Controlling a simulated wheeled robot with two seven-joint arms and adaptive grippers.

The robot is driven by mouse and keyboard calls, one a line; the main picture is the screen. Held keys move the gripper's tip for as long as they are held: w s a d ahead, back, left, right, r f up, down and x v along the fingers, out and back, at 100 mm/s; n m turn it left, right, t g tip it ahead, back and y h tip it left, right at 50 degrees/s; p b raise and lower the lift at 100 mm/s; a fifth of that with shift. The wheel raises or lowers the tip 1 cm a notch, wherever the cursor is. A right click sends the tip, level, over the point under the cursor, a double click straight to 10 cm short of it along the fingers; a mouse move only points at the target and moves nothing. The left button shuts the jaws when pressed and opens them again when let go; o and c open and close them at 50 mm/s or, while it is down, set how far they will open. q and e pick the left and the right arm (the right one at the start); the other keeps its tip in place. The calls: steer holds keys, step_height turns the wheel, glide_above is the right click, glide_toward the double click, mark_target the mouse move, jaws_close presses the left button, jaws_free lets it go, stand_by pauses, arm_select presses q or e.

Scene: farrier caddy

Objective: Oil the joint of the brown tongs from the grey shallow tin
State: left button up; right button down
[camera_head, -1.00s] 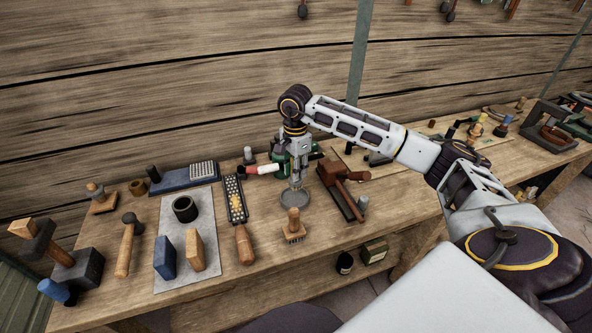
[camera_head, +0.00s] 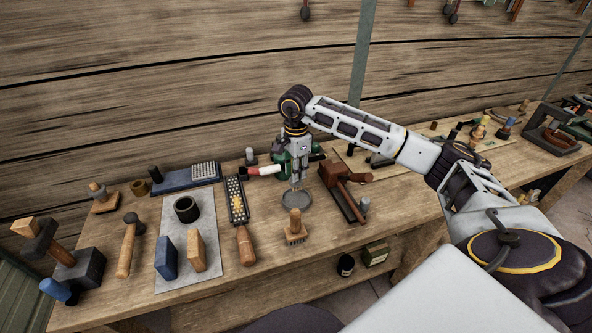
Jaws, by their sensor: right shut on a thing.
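The grey shallow tin (camera_head: 296,202) is a round dish on the bench, left of the dark board. My right gripper (camera_head: 297,183) points straight down over the tin's back part. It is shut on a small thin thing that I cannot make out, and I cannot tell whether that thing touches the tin. A brown tool with a handle (camera_head: 341,175) lies on a dark board to the right; I cannot tell whether it is the brown tongs. My left gripper is not in view.
A wooden brush (camera_head: 296,228) stands in front of the tin. A rasp-like strip (camera_head: 236,200) and a grey mat (camera_head: 205,275) with blocks lie to the left. A green object (camera_head: 283,165) stands close behind my gripper. Bare bench shows at the front.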

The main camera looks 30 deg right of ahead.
mark_target(296, 183)
steer(key=shift+f, duration=0.35)
steer(key=shift+f+b, duration=0.25)
steer(key=shift+b, duration=0.2)
steer(key=shift+f+b, duration=0.65)
steer(key=shift+f, duration=0.25)
steer(key=shift+d+f+b, duration=0.1)
steer(key=shift+f+b, duration=0.55)
steer(key=shift+f, duration=0.65)
steer(key=shift+f+b, duration=0.15)
steer(key=shift+b, duration=0.2)
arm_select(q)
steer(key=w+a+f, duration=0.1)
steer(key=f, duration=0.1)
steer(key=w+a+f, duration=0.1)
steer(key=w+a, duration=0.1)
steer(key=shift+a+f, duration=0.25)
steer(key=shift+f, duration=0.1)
